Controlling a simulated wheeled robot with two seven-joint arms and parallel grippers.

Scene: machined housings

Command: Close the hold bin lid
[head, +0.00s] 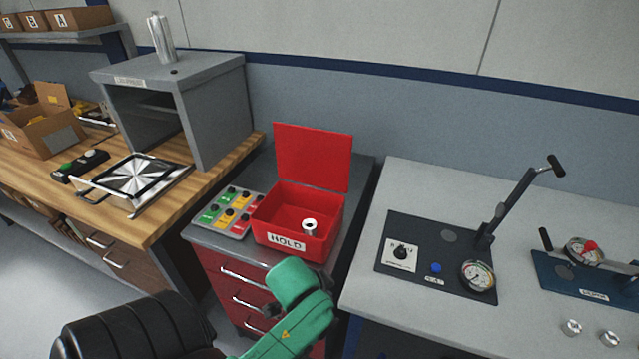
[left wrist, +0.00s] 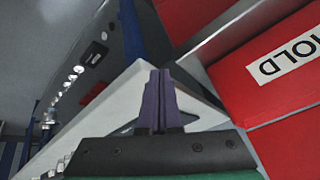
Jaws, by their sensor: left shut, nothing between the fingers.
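The red hold bin (head: 290,241) stands on the grey top of a red drawer cabinet, with a white HOLD label on its front. Its red lid (head: 312,157) is open and stands upright at the back edge. A small metal ring-shaped part (head: 310,227) is inside the bin. My green left arm is in front of the bin in the head view, and its fingertips are hidden there. In the left wrist view my left gripper (left wrist: 159,75) has its purple fingers together and empty. The bin's labelled front (left wrist: 270,75) is at the right, apart from the fingers. My right gripper is not in view.
A button panel (head: 227,213) lies left of the bin. A grey cabinet box (head: 215,110) stands on the wooden bench at the left. The light worktable (head: 360,293) at the right carries a gauge panel (head: 418,268) with a raised lever (head: 519,200).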

